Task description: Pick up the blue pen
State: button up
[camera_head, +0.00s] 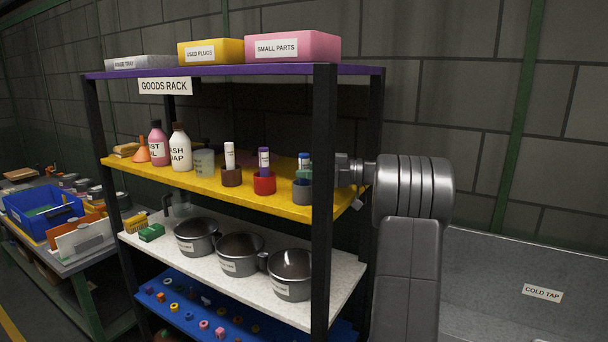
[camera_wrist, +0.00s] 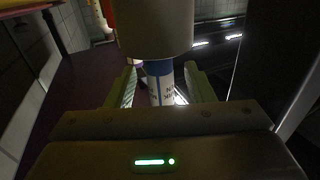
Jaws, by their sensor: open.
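The blue pen (camera_head: 304,157) stands upright in a grey cup (camera_head: 302,192) at the right end of the yellow shelf, its blue top showing. My gripper (camera_head: 306,174) reaches in from the right at the pen, partly hidden by the rack post. In the wrist view, my gripper (camera_wrist: 160,80) is open, with one pale green finger on each side of the pen's blue and white body (camera_wrist: 160,89). I cannot tell whether either finger touches it. The large pale round shape at the top of that view looks like the cup (camera_wrist: 155,28).
A red cup (camera_head: 264,183) with a purple-topped pen and a brown cup (camera_head: 231,177) with a white marker stand to the left. The black rack post (camera_head: 324,210) is close in front of my gripper. Pots (camera_head: 241,252) sit on the white shelf below.

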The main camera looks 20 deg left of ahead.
grip_shut()
jog(key=shift+r, duration=0.1)
